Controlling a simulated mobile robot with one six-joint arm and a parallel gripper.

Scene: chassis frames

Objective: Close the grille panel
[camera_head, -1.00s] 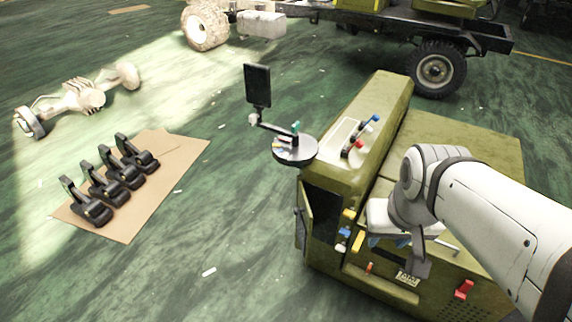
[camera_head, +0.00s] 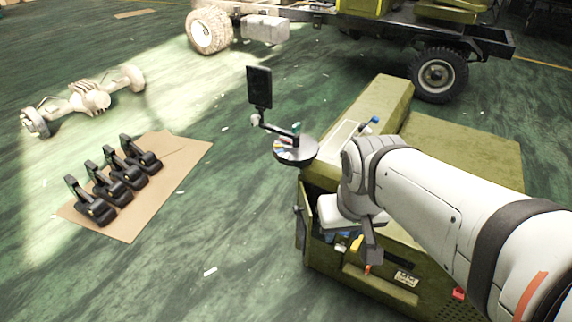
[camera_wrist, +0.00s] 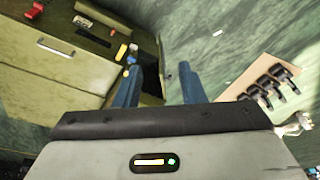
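An olive panel (camera_head: 303,238) stands swung out, nearly edge-on, at the front left corner of the olive cabinet (camera_head: 470,150). It looks like the grille panel; I cannot make out its face. A dark opening (camera_head: 313,203) lies beside it and also shows in the wrist view (camera_wrist: 150,78). My gripper (camera_wrist: 160,68) has its two blue fingers well apart, with nothing between them. The fingers point toward the cabinet's corner and the opening. In the head view my wrist and arm cover much of the cabinet front; I cannot tell if a finger touches the panel.
A round tray on an arm (camera_head: 295,150) with a dark screen (camera_head: 259,87) juts out left of the cabinet. Small yellow parts (camera_head: 357,243) sit on the cabinet front. Black pedal-like units (camera_head: 120,175) lie on cardboard at left. The floor between is clear.

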